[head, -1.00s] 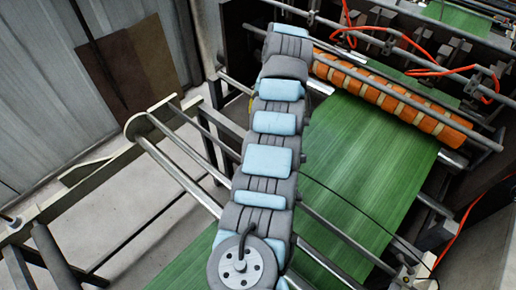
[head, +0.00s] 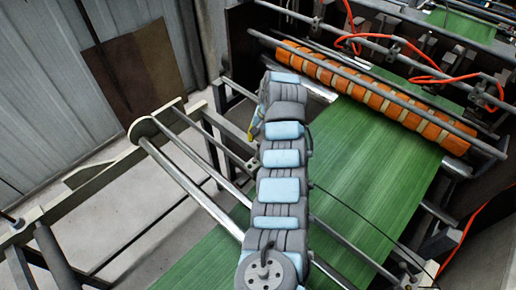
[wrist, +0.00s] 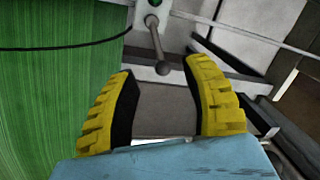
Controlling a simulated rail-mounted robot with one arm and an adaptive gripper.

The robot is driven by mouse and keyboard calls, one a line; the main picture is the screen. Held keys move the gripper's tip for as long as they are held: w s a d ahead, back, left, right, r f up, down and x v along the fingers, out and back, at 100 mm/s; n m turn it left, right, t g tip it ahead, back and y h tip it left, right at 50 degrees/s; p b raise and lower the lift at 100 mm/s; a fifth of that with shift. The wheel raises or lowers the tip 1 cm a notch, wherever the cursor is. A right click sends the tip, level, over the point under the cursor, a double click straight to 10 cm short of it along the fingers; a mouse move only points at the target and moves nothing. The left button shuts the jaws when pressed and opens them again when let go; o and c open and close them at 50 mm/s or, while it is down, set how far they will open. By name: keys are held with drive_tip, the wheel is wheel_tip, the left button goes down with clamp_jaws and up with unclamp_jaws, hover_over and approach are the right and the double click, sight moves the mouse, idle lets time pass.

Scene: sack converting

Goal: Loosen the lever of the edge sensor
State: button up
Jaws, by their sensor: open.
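The edge sensor's lever (wrist: 158,48) shows in the wrist view as a grey rod with a round knob at its lower end. It hangs from a light grey housing (wrist: 146,22) with a green spot at the top. My gripper (wrist: 163,75) has two yellow-and-black fingers, spread apart. The knob appears between and just beyond the fingertips, and nothing is held; I cannot tell how far away it is in depth. In the head view my arm hides the gripper, apart from a bit of yellow at its left side, and the lever cannot be made out.
A green sheet (head: 375,155) runs through the machine under an orange-striped roller (head: 370,92). Grey rails (head: 190,185) cross the frame beside my arm. A thin black cable (wrist: 70,46) crosses the green sheet. Bare floor (head: 130,225) lies at left.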

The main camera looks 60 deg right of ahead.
sight(258, 149)
drive_tip(key=shift+w+a+f, duration=0.1)
drive_tip(key=shift+w+f, duration=0.05)
drive_tip(key=shift+f, duration=0.85)
drive_tip(key=shift+w+f, duration=0.2)
drive_tip(key=shift+f, duration=0.85)
drive_tip(key=shift+w+a+f, duration=0.1)
drive_tip(key=shift+w+f, duration=0.05)
drive_tip(key=shift+f, duration=0.85)
clamp_jaws()
